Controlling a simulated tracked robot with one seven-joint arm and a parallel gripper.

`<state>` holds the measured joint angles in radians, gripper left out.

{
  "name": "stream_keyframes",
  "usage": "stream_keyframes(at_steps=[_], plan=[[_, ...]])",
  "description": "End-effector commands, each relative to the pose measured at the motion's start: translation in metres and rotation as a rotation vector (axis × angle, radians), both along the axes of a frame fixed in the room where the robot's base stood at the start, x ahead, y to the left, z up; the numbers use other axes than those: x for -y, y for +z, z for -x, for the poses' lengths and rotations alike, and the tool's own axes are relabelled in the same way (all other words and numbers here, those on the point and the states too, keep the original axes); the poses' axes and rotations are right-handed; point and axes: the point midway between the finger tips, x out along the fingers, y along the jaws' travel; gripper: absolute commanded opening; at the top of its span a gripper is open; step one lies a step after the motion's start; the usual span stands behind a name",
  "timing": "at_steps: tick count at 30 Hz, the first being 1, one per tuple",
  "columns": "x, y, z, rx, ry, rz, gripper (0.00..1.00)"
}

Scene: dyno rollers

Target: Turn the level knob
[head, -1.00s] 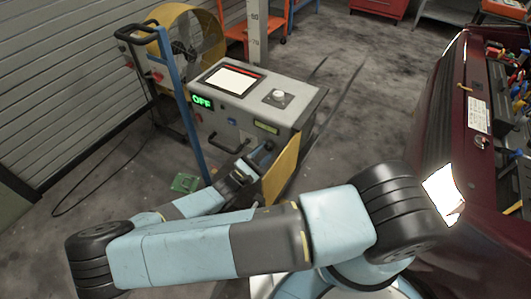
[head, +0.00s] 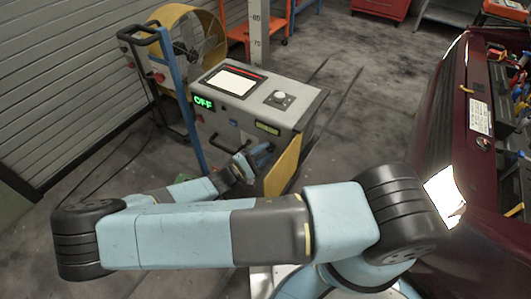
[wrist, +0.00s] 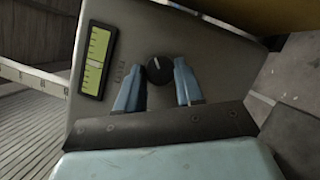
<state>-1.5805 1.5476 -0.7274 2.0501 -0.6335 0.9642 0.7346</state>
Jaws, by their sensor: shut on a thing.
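The level knob (wrist: 159,70) is a small round black knob with a white pointer line, on the grey side panel of a console (wrist: 215,62). In the wrist view the line points roughly up. A yellow-green level gauge (wrist: 95,62) with tick marks sits left of the knob. My gripper (wrist: 157,74) has its two blue fingers on either side of the knob and is shut on it. In the head view the console (head: 230,122) stands mid-picture with its gauge (head: 267,129), my gripper (head: 256,160) is at its front face, and the knob is hidden.
A blue post (head: 181,100) and a yellow fan (head: 190,40) stand left. A dark red car (head: 440,125) is at right. Floor lies open behind the console.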

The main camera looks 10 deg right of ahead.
Motion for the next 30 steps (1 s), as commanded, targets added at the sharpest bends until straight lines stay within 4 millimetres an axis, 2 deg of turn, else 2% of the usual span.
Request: stream_keyframes(at_steps=[9,10,17,25,30], plan=[[0.003,0.000,0.002,0.000,-0.008,0.003,0.06],[0.004,0.000,0.002,0.000,-0.008,0.003,0.40],[0.002,0.000,0.001,-0.001,-0.004,0.002,0.62],[0.000,0.000,0.001,0.000,-0.002,0.001,0.62],[-0.012,-0.002,0.007,0.000,0.000,0.000,0.62]])
